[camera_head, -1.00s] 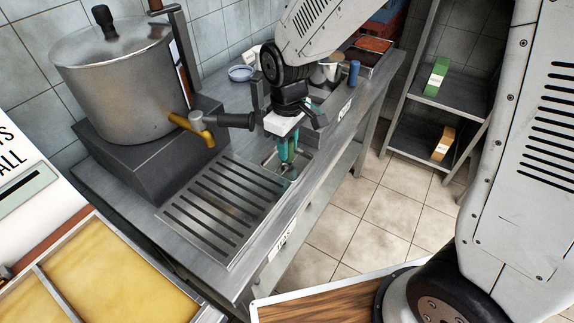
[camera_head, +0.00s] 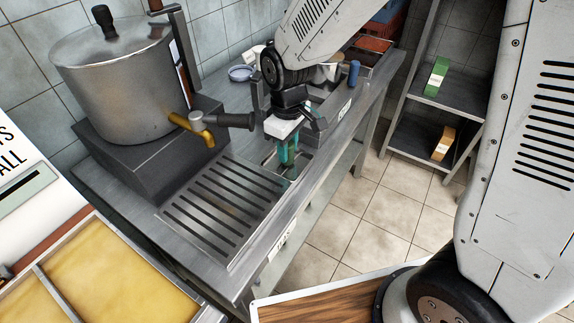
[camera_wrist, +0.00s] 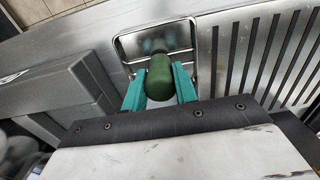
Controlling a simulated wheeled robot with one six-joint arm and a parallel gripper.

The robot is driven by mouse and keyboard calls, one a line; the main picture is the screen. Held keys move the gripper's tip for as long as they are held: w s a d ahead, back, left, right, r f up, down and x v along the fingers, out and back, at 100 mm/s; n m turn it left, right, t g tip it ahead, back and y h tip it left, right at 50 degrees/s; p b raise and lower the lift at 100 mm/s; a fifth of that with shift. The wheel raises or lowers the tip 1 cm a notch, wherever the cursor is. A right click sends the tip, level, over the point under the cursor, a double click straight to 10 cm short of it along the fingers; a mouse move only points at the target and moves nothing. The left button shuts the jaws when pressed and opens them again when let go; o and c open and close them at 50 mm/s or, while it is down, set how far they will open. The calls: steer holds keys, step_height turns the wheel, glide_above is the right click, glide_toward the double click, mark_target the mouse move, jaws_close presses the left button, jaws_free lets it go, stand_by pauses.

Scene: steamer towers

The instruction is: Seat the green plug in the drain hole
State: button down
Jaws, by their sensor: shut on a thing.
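My gripper (camera_wrist: 160,90) has teal fingers shut on the green plug (camera_wrist: 160,76), whose rounded top shows between them in the wrist view. In the head view my gripper (camera_head: 287,158) points down over a small square metal basin (camera_head: 271,158) set in the counter beside the slotted grate. In the wrist view the basin (camera_wrist: 128,46) lies just beyond the plug. The drain hole is hidden, and I cannot tell whether the plug touches the basin floor.
The slotted drain grate (camera_head: 215,207) lies beside the basin. A large steel pot (camera_head: 125,85) with a brass tap (camera_head: 192,127) stands behind it on the left. A blue cylinder (camera_head: 354,73) stands farther right along the counter (camera_head: 300,190). The tiled floor at right is open.

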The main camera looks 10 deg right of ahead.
steer(key=shift+f, duration=0.35)
stand_by(0.3)
steer(key=c, duration=1)
jaws_free()
steer(key=shift+r, duration=3.95)
steer(key=shift+r, duration=2.25)
